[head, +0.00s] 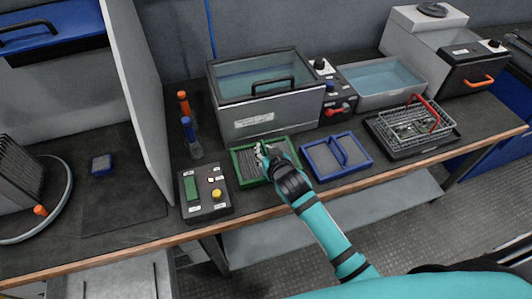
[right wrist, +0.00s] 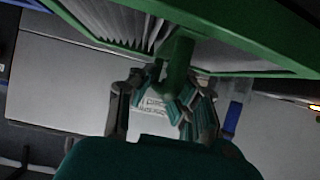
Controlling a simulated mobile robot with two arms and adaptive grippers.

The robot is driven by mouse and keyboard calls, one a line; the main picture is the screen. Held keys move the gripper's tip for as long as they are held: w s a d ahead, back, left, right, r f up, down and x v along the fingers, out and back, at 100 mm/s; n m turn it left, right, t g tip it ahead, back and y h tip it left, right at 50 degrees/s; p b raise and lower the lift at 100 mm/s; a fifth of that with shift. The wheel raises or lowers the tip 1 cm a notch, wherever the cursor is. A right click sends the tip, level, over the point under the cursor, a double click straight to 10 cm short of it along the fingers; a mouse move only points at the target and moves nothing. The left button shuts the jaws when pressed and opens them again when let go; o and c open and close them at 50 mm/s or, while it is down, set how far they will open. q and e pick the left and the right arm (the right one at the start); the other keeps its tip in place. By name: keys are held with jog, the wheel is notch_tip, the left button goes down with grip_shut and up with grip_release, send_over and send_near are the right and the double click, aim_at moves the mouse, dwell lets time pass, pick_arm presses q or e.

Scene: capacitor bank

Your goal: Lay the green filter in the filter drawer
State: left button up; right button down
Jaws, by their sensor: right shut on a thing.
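The green filter (head: 238,168), a flat green frame with grey pleats, is over the worktop in front of the glass-lidded tank in the head view. My right gripper (head: 264,150) is shut on its green handle. The right wrist view shows the fingers (right wrist: 170,90) on both sides of the handle (right wrist: 178,58), with the frame and white pleats (right wrist: 125,22) above. I cannot tell whether the filter touches the worktop. A dark drawer front (head: 476,76) with an orange handle is at the back right; I cannot tell whether it is the filter drawer. My left gripper is not in view.
A blue-framed filter (head: 318,158) lies right of the green one. A wire basket (head: 408,122) with a red handle stands on a dark tray. A control box (head: 205,195) is at the left, with bottles (head: 190,135) behind it. The glass-lidded tank (head: 255,115) stands behind.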

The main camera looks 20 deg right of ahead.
jog(key=shift+f, duration=0.25)
jog(key=shift+f, duration=0.15)
jog(key=c, duration=1.4)
grip_release()
